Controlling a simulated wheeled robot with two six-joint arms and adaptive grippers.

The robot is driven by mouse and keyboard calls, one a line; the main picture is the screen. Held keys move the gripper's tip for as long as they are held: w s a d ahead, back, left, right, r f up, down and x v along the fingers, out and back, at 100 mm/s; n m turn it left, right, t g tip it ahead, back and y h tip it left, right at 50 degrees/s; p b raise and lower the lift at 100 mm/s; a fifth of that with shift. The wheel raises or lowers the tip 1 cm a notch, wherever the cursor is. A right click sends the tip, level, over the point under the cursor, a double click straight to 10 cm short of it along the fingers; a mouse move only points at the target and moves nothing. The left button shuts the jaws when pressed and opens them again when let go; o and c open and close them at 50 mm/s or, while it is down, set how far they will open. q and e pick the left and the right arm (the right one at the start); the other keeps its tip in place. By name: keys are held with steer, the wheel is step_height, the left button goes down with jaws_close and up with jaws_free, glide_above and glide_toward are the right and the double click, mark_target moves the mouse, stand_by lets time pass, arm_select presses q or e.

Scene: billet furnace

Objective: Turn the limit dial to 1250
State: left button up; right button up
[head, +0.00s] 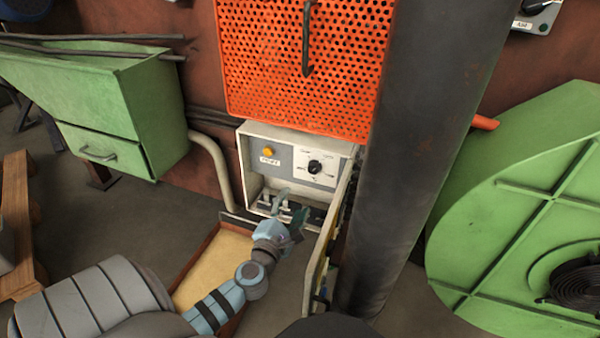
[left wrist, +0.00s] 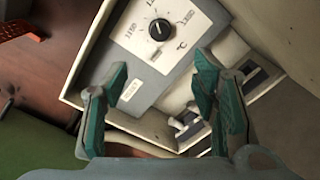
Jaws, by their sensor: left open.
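The limit dial (head: 314,167) is a round black knob on a light grey plate in the upper part of an open white control box. In the left wrist view the dial (left wrist: 160,29) shows near the top, with a ring of printed numbers and a °C mark. A white mark shows on the knob, but I cannot read its exact setting. My left gripper (head: 290,207) is open and empty, in front of the lower part of the box, below the dial and apart from it. Its green-padded fingers (left wrist: 160,75) stand wide apart in the left wrist view.
A yellow button (head: 268,152) sits left of the dial. Small switches (left wrist: 185,121) line the box's lower part. The box's open door (head: 327,245) stands to the right, beside a thick dark pipe (head: 415,130). An orange perforated guard (head: 300,60) is above; a sand-coloured tray (head: 215,265) lies below.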

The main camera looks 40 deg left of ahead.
arm_select(q)
steer(key=n, duration=1)
glide_toward(315, 170)
steer(key=a+x, duration=0.1)
steer(key=x, duration=0.2)
steer(key=b+x, duration=0.2)
steer(key=x, duration=0.2)
steer(key=shift+w+f, duration=0.1)
steer(key=shift+w, duration=0.75)
steer(key=c, duration=1.2)
steer(key=shift+s+a, duration=0.1)
steer(key=shift+r+m+p, duration=0.2)
steer(key=shift+m+p, duration=0.15)
steer(key=shift+m, duration=0.05)
steer(key=shift+f, duration=0.1)
steer(key=o, duration=1.1)
steer(key=shift+d, duration=0.2)
steer(key=shift+o, duration=0.5)
arm_select(e)
steer(key=shift+w+a+f+t, duration=0.15)
steer(key=shift+w+t, duration=0.1)
steer(key=shift+w, duration=0.3)
steer(key=shift+w+a+t, duration=0.15)
steer(key=shift+w+t, duration=0.1)
steer(key=shift+w, duration=0.3)
